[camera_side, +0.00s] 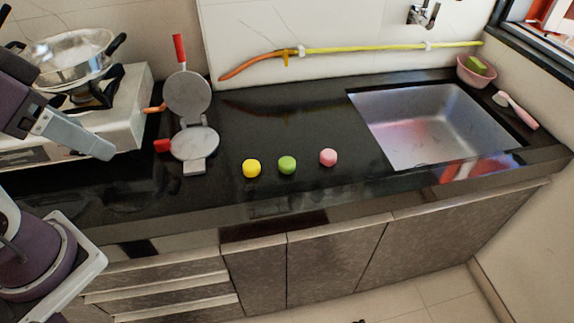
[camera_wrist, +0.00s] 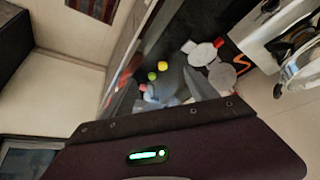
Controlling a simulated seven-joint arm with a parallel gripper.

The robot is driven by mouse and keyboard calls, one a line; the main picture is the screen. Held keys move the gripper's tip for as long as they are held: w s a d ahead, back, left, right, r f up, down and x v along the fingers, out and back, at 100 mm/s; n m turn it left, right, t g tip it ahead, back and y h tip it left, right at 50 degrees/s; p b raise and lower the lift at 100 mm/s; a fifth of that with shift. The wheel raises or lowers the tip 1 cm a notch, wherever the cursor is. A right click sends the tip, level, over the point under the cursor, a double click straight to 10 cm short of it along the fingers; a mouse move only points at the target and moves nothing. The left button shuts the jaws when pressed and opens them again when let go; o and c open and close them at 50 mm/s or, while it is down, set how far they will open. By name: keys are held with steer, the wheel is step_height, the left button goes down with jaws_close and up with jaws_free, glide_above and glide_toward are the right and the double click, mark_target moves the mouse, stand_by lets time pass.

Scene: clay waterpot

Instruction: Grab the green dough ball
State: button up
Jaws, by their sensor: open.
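The green dough ball (camera_side: 287,165) sits on the black countertop between the yellow ball (camera_side: 251,168) and the pink ball (camera_side: 328,157). It also shows in the wrist view (camera_wrist: 152,76), small and far off, between the two fingers. My gripper (camera_side: 104,151) is at the left of the side view, in front of the stove and well to the left of the balls. In the wrist view my gripper (camera_wrist: 161,75) has its two fingers spread apart, with nothing held between them.
An open metal press (camera_side: 193,143) with red handles stands left of the balls. A stove (camera_side: 135,95) with a pot (camera_side: 68,62) is at the left. A sink (camera_side: 430,125) is at the right, with a pink bowl (camera_side: 475,72) behind it. The counter around the balls is clear.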

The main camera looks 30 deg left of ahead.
steer(key=shift+w, duration=0.1)
steer(key=m+g, duration=0.6)
steer(key=m, duration=1.1)
glide_above(287, 167)
step_height(287, 167, down, 24)
step_height(287, 167, down, 8)
steer(key=shift+r, duration=0.15)
steer(key=shift+c, duration=0.5)
